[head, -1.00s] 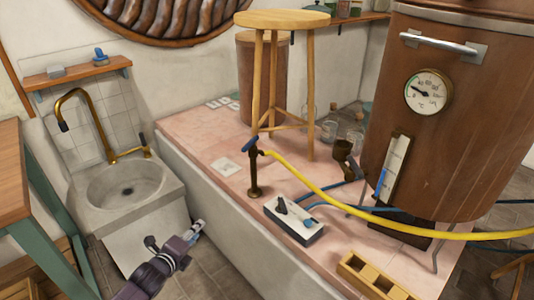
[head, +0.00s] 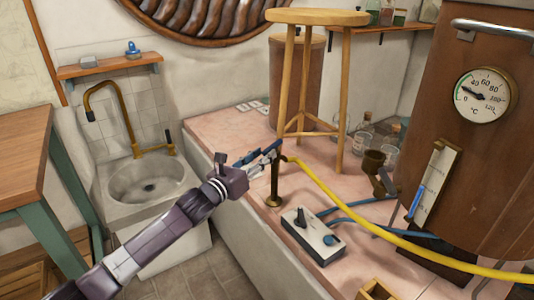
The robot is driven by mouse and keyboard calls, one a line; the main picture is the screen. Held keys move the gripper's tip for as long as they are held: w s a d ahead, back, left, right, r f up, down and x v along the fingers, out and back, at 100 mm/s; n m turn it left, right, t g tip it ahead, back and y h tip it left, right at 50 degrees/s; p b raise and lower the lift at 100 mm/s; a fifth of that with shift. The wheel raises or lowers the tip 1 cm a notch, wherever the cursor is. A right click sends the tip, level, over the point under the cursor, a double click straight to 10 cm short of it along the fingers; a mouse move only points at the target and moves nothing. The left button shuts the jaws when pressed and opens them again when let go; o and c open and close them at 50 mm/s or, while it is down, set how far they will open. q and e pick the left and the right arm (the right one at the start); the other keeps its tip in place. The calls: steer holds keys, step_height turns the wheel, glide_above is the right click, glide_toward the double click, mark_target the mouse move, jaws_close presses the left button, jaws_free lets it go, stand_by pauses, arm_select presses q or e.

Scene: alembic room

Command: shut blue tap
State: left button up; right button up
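The blue tap is a brass standpipe (head: 273,188) on the pink tiled platform, with a blue lever handle (head: 272,147) on top. A yellow hose (head: 345,209) runs from it to the right. My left gripper (head: 264,160) is right at the handle, reaching in from the lower left. Its fingers overlap the blue lever in the picture and partly hide it. I cannot tell whether they touch or close on it. My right gripper is not in view.
A wooden stool (head: 317,17) stands behind the tap. A white control box (head: 312,237) sits in front of it, and a copper-brown vat (head: 455,120) with a dial is at the right. A sink (head: 150,185) with a brass faucet is at the left.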

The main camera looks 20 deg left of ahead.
arm_select(q)
steer(key=shift+x, duration=1.2)
steer(key=shift+c, duration=0.2)
jaws_close()
